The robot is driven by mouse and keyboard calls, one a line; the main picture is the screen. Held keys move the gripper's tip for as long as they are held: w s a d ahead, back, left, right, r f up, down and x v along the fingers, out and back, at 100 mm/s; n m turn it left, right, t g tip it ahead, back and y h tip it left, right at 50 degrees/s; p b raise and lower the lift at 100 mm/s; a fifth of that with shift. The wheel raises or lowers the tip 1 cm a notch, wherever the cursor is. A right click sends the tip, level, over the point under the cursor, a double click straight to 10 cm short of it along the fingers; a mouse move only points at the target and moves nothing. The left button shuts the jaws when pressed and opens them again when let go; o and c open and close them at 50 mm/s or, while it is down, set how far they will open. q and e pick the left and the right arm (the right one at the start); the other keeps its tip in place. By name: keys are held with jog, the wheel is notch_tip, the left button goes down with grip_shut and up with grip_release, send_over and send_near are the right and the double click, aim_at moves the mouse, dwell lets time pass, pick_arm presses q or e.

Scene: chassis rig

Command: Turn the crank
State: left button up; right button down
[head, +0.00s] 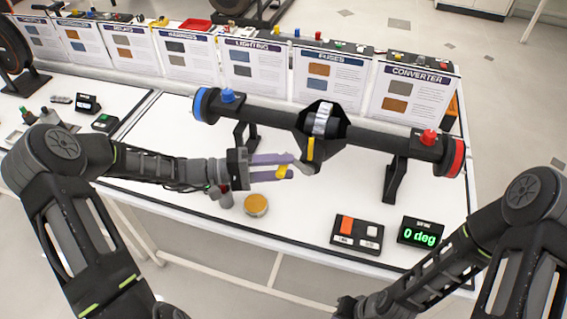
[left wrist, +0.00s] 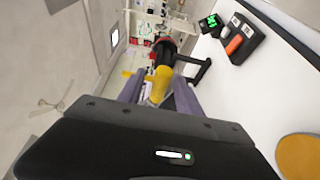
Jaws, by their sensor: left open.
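The axle rig stands on the white bench, with a blue left end (head: 199,104), a red right end (head: 458,158) and a silver-and-black middle housing (head: 322,122). A yellow mark (head: 310,149) shows on the housing's front. The crank's grey arm (head: 306,165) comes off the housing's lower front. A yellow crank grip (head: 282,172) shows near my left fingertips. My left gripper (head: 291,166), with purple fingers, is open around or just beside it; contact cannot be told. In the left wrist view yellow (left wrist: 160,84) shows between the fingers. My right gripper (head: 347,306) is dark and unclear at the bottom.
A display (head: 420,233) reads 0 deg, beside a switch box (head: 357,234) with an orange rocker. A round tan-topped item (head: 256,205) lies below my left gripper. Several info panels (head: 328,82) line the back.

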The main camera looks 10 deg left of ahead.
pick_arm(q)
jog(key=shift+w+d, duration=0.1)
jog(key=shift+d, duration=0.15)
grip_shut()
dwell(0.3)
dwell(0.9)
